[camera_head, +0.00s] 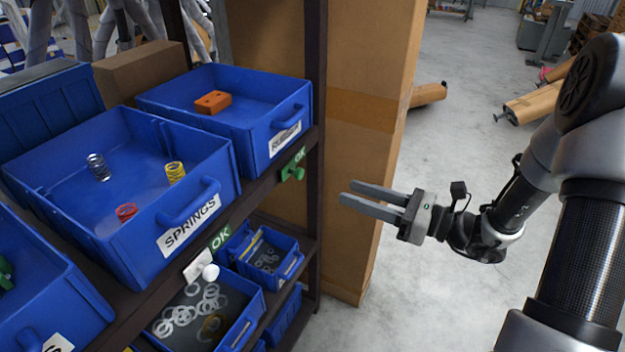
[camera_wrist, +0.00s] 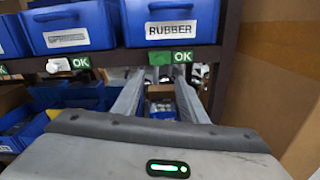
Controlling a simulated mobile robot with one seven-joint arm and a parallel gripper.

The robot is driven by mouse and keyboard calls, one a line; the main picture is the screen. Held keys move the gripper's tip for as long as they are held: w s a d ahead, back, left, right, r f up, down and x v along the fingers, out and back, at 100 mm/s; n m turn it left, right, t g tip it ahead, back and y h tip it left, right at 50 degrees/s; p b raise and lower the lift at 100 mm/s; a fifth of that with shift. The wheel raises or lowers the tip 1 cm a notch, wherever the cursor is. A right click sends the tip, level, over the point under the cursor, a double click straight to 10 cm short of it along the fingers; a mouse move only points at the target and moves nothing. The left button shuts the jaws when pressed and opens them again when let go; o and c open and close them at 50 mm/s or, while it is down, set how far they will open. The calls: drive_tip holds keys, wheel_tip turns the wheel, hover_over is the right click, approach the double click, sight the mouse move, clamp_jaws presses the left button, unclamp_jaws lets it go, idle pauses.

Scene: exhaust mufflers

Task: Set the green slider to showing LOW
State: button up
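The green slider (camera_head: 292,173) sits on the dark shelf edge below the blue bin labelled RUBBER, with a green OK sign beside it. In the wrist view the green slider (camera_wrist: 164,74) is left of the sign reading OK (camera_wrist: 183,57). No LOW text is visible. My gripper (camera_head: 346,197) is to the right of the slider in the head view, apart from it, with its fingers pointing toward the shelf. It is open and empty. In the wrist view my gripper's fingers (camera_wrist: 157,80) stand apart just below the slider.
A white slider (camera_head: 210,271) with its own OK sign (camera_head: 220,237) is on the same shelf edge, under the SPRINGS bin (camera_head: 108,228). The RUBBER bin (camera_head: 248,128) is above the green slider. A tall cardboard box (camera_head: 362,110) stands behind my gripper. Open floor lies to the right.

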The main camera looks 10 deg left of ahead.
sight(302, 175)
drive_tip(key=x, duration=1.1)
drive_tip(key=shift+b, duration=0.3)
clamp_jaws()
